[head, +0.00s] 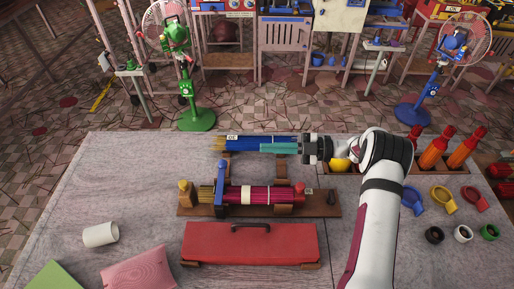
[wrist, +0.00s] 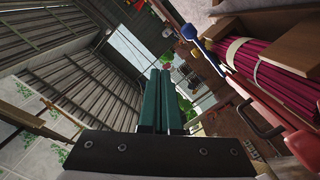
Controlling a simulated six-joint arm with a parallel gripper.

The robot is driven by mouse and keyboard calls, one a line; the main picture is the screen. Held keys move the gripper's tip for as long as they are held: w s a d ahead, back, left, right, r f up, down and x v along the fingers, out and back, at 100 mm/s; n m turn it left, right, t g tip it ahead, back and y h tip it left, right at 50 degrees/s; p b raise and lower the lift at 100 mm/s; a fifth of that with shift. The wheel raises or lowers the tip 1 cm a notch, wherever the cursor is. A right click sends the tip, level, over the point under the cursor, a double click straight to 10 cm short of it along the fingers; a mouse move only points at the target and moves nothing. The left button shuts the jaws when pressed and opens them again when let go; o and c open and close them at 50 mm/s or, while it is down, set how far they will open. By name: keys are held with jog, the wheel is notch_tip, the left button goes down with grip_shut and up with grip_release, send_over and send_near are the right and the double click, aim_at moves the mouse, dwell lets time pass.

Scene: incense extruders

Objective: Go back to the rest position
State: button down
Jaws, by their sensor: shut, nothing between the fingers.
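My gripper (head: 263,148) is at the end of my white arm, above the far middle part of the table. Its teal fingers point left and lie close together with nothing between them. They also show shut in the wrist view (wrist: 160,75). In the head view the fingers overlap a blue tube (head: 232,138) with a small label and tan tips at its left end. I cannot tell whether they touch it. Nearer the front, an extruder holds a magenta bundle (head: 262,194) on a wooden base (head: 322,209). The bundle also shows in the wrist view (wrist: 256,54).
A red box (head: 250,246) with a dark handle lies in front. A white cup (head: 100,235) lies on its side at left. Red-orange bottles (head: 433,152), colored scoops (head: 442,197) and small rings (head: 463,233) stand right of my arm. A yellow round object (head: 339,165) is beside my wrist.

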dwell(0.4)
jog(key=s+a+r+n+g+h, duration=0.2)
jog(key=s+r+n+h, duration=0.3)
jog(key=s+n, duration=0.5)
jog(key=s+a+r+n+g+h, duration=0.1)
jog(key=s+r+n+g+h, duration=0.15)
jog(key=s+r+n, duration=0.65)
jog(key=s+d+f+n+t+h, duration=0.1)
jog(key=s+d+f+n+h, duration=0.1)
jog(key=s+n, duration=0.5)
jog(key=s+d+f+n+t+h, duration=0.2)
jog(key=s+n+h, duration=0.4)
jog(key=n, duration=0.9)
jog(key=s+d+f, duration=0.1)
jog(key=s+d, duration=0.1)
jog(key=shift+s+d, duration=0.3)
